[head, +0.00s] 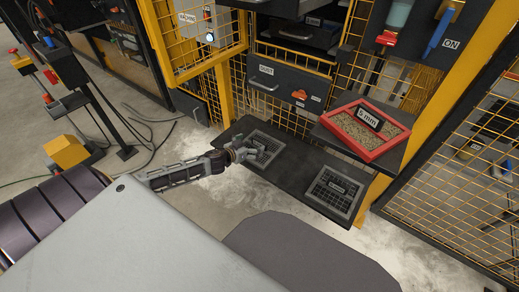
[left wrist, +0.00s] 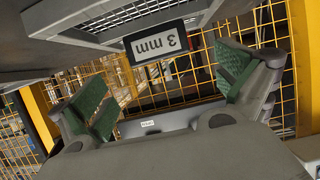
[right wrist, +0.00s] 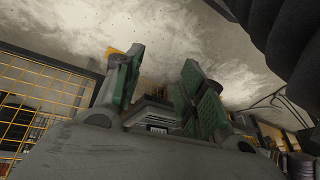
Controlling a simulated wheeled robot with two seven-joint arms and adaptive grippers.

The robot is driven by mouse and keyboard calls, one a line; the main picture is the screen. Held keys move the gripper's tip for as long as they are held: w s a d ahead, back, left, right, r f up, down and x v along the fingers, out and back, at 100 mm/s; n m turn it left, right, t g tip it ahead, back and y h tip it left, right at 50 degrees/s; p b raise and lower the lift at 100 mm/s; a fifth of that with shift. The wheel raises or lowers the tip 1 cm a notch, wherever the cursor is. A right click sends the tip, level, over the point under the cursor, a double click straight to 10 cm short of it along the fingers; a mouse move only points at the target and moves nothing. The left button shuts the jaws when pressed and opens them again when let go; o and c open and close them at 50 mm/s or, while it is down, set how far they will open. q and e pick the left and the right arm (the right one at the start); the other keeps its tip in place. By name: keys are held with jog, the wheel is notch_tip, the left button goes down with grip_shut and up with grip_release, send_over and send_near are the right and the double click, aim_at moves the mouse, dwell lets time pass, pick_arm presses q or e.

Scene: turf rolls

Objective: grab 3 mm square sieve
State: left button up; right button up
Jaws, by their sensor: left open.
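A square grey sieve (head: 266,141) lies at the left of the dark shelf. My left gripper (head: 248,153) is over its near left side in the head view. In the left wrist view the black-framed "3 mm" plate (left wrist: 160,43) shows between and beyond the fingertips of my left gripper (left wrist: 168,88), below part of a grey mesh frame (left wrist: 95,20). The left fingers are wide apart and no contact with the plate shows. My right gripper (right wrist: 165,88) has its fingers apart in the right wrist view; it does not show in the head view.
A second square grey sieve (head: 333,192) lies at the right of the dark shelf (head: 292,172). A red-framed tray (head: 348,144) with grainy material and a "5 mm" plate (head: 369,118) sits on a higher ledge. A drawer (head: 284,84) and yellow mesh guards (head: 213,88) stand behind.

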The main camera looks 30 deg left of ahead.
aim_at(259, 141)
pick_arm(q)
jog(key=shift+w+f+b, duration=0.25)
jog(key=shift+w+b, duration=0.05)
jog(key=shift+w, duration=0.25)
jog(key=shift+b+x, duration=0.45)
jog(key=shift+x, duration=1.2)
jog(key=shift+w+b, duration=0.25)
jog(key=shift+b, duration=0.1)
pick_arm(e)
jog(key=shift+t+y, duration=0.4)
jog(key=f, duration=0.1)
jog(key=a+f, duration=0.1)
jog(key=f, duration=0.3)
jog(key=shift+w+a, duration=0.2)
jog(key=shift+w, duration=0.15)
